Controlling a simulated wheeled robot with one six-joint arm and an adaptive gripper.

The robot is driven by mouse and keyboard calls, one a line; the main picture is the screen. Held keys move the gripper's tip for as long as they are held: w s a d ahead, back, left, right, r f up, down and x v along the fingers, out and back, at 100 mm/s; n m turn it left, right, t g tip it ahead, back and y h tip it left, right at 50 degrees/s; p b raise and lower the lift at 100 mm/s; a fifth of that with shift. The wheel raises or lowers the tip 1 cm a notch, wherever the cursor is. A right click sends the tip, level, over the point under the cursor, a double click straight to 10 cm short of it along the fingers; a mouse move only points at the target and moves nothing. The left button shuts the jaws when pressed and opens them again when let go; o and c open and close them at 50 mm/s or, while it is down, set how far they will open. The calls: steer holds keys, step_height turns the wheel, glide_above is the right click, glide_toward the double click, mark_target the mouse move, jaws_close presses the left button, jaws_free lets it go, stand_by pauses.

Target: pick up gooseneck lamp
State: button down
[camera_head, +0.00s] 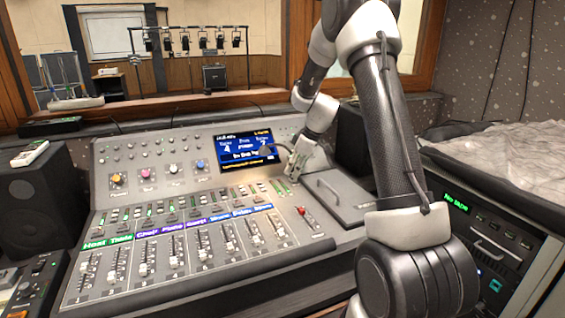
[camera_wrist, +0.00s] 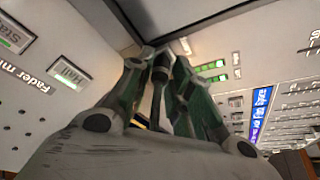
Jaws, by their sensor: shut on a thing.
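The gooseneck lamp shows in the head view as a small dark head (camera_head: 266,150) on a thin curved neck, in front of the lower right part of the console's screen. My gripper (camera_head: 291,174) is just right of the screen, pointing down over the console. In the wrist view, my gripper (camera_wrist: 165,62) has its two green-grey fingers closed in on a slim dark part of the lamp (camera_wrist: 160,75). The fingers hide much of the lamp, and I cannot tell whether its base touches the console.
The sloped mixing console (camera_head: 120,190) has several faders along its front and a lit screen (camera_head: 243,149). A grey lidded panel (camera_head: 336,191) with a handle lies right of my gripper. A black speaker (camera_head: 40,205) stands at the left, an equipment rack (camera_head: 490,245) at the right.

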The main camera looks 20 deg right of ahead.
step_height(320, 180, up, 13)
stand_by(0.8)
